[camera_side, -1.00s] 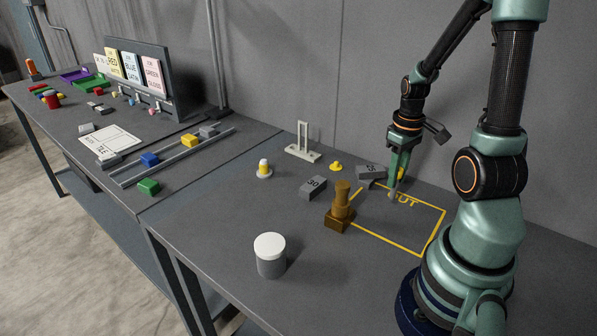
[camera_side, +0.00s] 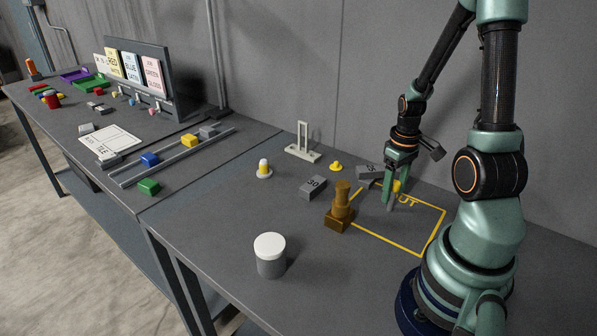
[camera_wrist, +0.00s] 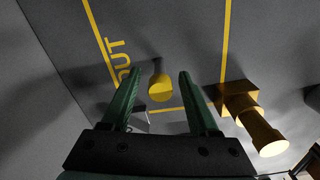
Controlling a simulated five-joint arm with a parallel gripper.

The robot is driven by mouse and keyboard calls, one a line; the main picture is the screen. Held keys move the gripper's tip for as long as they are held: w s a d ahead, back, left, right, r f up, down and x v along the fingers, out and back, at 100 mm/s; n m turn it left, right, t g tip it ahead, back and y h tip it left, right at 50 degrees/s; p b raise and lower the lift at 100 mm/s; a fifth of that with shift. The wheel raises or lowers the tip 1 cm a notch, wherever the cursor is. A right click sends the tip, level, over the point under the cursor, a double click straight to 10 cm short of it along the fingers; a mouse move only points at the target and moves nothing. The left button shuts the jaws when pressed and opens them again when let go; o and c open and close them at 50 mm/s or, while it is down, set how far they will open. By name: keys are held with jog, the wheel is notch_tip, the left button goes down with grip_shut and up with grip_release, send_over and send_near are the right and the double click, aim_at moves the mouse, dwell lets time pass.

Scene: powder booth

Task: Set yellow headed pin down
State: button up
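The yellow headed pin shows as a yellow head (camera_side: 397,186) between my gripper's fingers in the side view, at the yellow OUT outline (camera_side: 433,232). In the wrist view the head (camera_wrist: 161,88) lies between the two green fingers, with a gap on each side. My gripper (camera_side: 391,205) points down with its fingers apart; it also shows in the wrist view (camera_wrist: 158,76). The pin's lower part is mostly hidden, so I cannot tell how it meets the table.
A brass stamp-like piece (camera_side: 341,211) stands by the outline's left edge. Grey numbered blocks (camera_side: 313,187) (camera_side: 367,172), a white-and-yellow piece (camera_side: 264,169), a small yellow piece (camera_side: 336,167) and a white stand (camera_side: 303,152) are nearby. A white-lidded jar (camera_side: 270,257) stands in front.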

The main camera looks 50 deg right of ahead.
notch_tip(320, 180, up, 12)
jog(key=shift+f, duration=0.25)
jog(key=w+a+r+n+t, duration=0.1)
jog(key=w+a+r, duration=0.3)
jog(key=a, duration=0.7)
jog(key=w+a+r+n+t, duration=0.2)
jog(key=w+a+r+t, duration=0.2)
jog(key=a, duration=0.6)
jog(key=shift+a+r+t, duration=0.3)
jog(key=shift+a+r, duration=0.1)
jog(key=shift+r, duration=0.3)
